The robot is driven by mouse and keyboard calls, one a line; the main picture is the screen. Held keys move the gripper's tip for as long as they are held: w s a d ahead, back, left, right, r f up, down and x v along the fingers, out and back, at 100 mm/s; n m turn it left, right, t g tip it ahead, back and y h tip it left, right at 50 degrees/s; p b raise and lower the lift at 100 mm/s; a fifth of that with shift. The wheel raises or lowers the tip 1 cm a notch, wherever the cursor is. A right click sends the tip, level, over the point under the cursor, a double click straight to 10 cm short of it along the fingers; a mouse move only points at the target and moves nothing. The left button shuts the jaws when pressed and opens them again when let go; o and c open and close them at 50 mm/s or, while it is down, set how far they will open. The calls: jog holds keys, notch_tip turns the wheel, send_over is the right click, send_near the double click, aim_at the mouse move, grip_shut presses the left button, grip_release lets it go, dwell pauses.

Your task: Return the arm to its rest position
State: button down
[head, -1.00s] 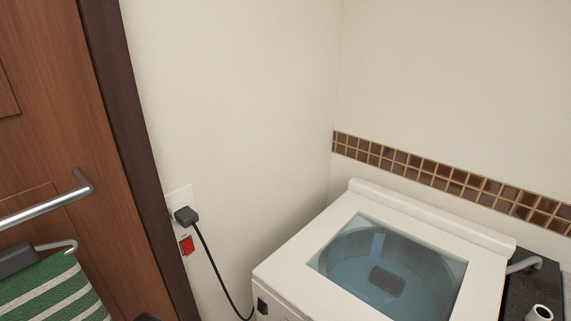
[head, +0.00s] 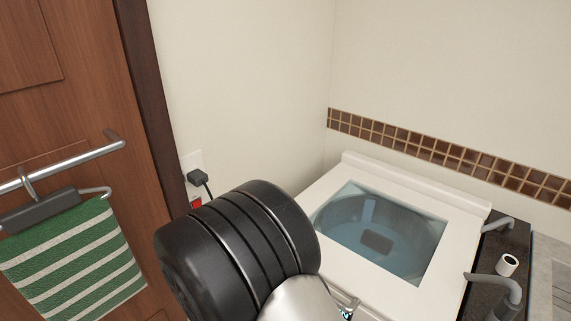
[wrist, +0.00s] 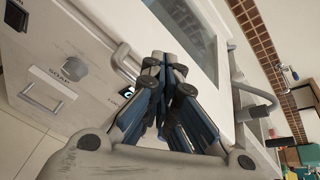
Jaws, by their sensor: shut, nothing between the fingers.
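My gripper (wrist: 163,62) shows in the wrist view with its blue and black fingers together and nothing between them. It is in front of a white washing machine (wrist: 75,35) with a glass lid; whether it touches the machine I cannot tell. In the head view my dark, ribbed arm link stands large at the lower middle, in front of the machine (head: 330,182), and the fingers are not clearly seen there.
A wooden door (head: 75,110) with a metal bar and a green striped towel (head: 75,262) is at the left. A plug (head: 197,177) sits in the wall socket. A dark counter (head: 487,268) with grey taps is at the right. A soap drawer (wrist: 50,90) is on the machine's front.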

jog(key=s+d+r+m+g+y, duration=0.1)
jog(key=s+d+r+m+g, duration=0.35)
jog(key=s+d+m, duration=0.35)
jog(key=s+d+r+m+g+y, duration=0.1)
jog(key=s+d+r+m+g, duration=0.45)
jog(key=m, duration=0.45)
jog(key=s+a+r+m+t+y, duration=0.2)
jog(key=s+r+m+t+y, duration=0.2)
jog(key=s+m, duration=0.5)
notch_tip(320, 180, up, 2)
jog(key=m+y, duration=0.3)
jog(key=m, duration=0.4)
jog(key=shift+s+a+t, duration=0.15)
jog(key=shift+a+t, duration=0.2)
jog(key=shift+t, duration=0.05)
jog(key=c, duration=2.4)
grip_release()
jog(key=shift+r, duration=0.1)
